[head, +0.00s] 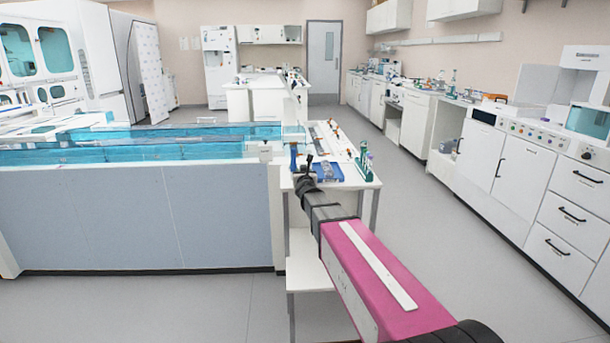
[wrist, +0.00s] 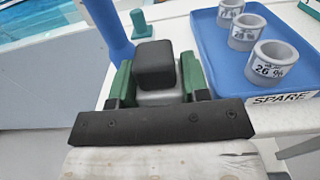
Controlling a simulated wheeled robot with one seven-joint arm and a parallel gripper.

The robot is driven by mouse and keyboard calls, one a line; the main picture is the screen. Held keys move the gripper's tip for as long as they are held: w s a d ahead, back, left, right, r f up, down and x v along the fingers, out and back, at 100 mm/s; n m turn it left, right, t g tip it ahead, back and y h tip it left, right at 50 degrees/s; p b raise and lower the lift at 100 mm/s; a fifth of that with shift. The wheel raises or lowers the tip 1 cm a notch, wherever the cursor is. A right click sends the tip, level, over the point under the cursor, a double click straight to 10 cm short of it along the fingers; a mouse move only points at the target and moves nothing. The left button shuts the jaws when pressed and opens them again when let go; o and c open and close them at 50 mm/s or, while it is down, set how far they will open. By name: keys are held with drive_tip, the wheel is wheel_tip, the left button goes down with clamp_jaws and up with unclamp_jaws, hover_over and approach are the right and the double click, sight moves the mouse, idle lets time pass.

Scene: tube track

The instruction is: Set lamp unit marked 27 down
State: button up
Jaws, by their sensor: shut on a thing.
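In the wrist view my gripper (wrist: 160,82) has green fingers shut on a dark rounded block with a paler grey lower part, which I take to be the lamp unit (wrist: 156,65). No number shows on it from here, and its underside is hidden. In the head view my gripper (head: 306,166) is small and dark, over the near part of the white table (head: 345,182). I cannot tell whether the held unit touches a surface. A blue tray (wrist: 222,75) lies to its right; it also shows in the head view (head: 329,172).
Several grey rings with number labels, one reading 26 (wrist: 270,63), stand in the tray, which has a SPARE label (wrist: 282,98). A blue post (wrist: 108,30) rises close left of my gripper. A green peg (wrist: 140,24) stands behind. Green-topped items (head: 365,157) stand at the table's right.

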drive_tip(key=shift+f, duration=0.15)
drive_tip(key=o, duration=0.8)
drive_tip(key=shift+o, duration=0.2)
